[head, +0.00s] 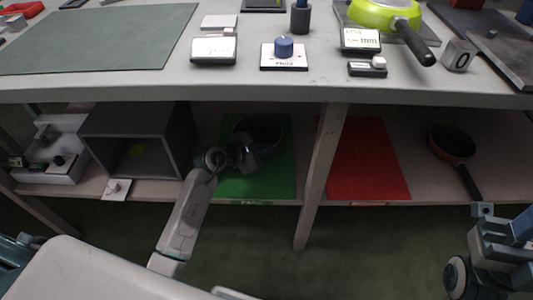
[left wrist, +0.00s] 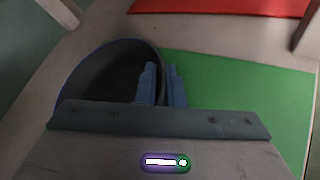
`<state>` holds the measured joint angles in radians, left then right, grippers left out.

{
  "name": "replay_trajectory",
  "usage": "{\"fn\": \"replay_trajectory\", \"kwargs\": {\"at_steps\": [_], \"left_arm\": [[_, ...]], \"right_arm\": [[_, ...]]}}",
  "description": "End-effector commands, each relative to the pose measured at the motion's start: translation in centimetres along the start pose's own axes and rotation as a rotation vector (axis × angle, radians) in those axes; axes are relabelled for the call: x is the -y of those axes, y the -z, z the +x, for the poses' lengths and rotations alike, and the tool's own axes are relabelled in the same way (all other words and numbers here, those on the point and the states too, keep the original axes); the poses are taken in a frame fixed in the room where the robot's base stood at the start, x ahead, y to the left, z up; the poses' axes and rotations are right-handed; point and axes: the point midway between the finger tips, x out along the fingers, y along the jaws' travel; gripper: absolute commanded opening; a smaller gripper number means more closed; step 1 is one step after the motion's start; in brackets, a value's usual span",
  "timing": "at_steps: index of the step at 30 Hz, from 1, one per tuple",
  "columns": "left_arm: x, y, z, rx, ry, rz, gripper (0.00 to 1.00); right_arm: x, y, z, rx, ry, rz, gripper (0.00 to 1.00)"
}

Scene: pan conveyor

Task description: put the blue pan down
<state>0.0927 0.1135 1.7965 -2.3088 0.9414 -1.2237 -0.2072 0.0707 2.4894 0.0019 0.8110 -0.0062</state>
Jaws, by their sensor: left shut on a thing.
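A dark blue-grey pan (head: 262,128) is over the back of the green mat (head: 270,180) on the lower shelf. My left gripper (head: 243,154) reaches in under the table top and is shut on the pan. In the left wrist view the pan's dark bowl (left wrist: 90,80) lies left of the blue fingers (left wrist: 161,85), across the left edge of the green mat (left wrist: 240,95). I cannot tell whether the pan touches the mat; its handle is mostly hidden by the gripper. My right arm is at the lower right; its fingers do not show clearly.
A grey open box (head: 185,135) stands left of the green mat. A wooden post (head: 322,170) separates it from the red mat (head: 365,165). An orange-and-black pan (head: 452,143) lies to the right. The table top (head: 130,82) overhangs the shelf.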

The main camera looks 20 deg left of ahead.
Motion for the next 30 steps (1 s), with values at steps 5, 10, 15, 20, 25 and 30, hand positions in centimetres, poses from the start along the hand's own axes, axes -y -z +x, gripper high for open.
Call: {"fn": "replay_trajectory", "kwargs": {"at_steps": [5, 10, 15, 20, 25, 30], "left_arm": [[0.6, 1.2, 0.6, 0.002, -0.001, 0.002, 0.0], [0.6, 1.1, 0.6, 0.001, -0.001, 0.002, 0.0], [0.7, 1.2, 0.6, 0.0, 0.0, 0.001, 0.29], [0.7, 1.2, 0.6, 0.0, 0.0, 0.001, 0.3], [0.6, 1.1, 0.4, -0.001, 0.0, 0.002, 0.3], [0.6, 1.1, -1.8, -0.003, 0.0, 0.004, 0.3]], "right_arm": [[0.0, 0.1, -0.1, -0.019, -0.01, -0.007, 0.36], [-0.1, 0.4, 0.3, -0.034, -0.021, -0.01, 0.36], [-0.1, 0.4, 0.2, -0.031, -0.022, -0.01, 0.36], [0.0, 0.2, 0.0, -0.024, -0.019, -0.009, 0.36], [0.0, 0.0, -0.1, -0.016, -0.013, -0.008, 0.36], [0.0, -0.1, 0.4, -0.011, -0.005, -0.004, 0.36]]}}
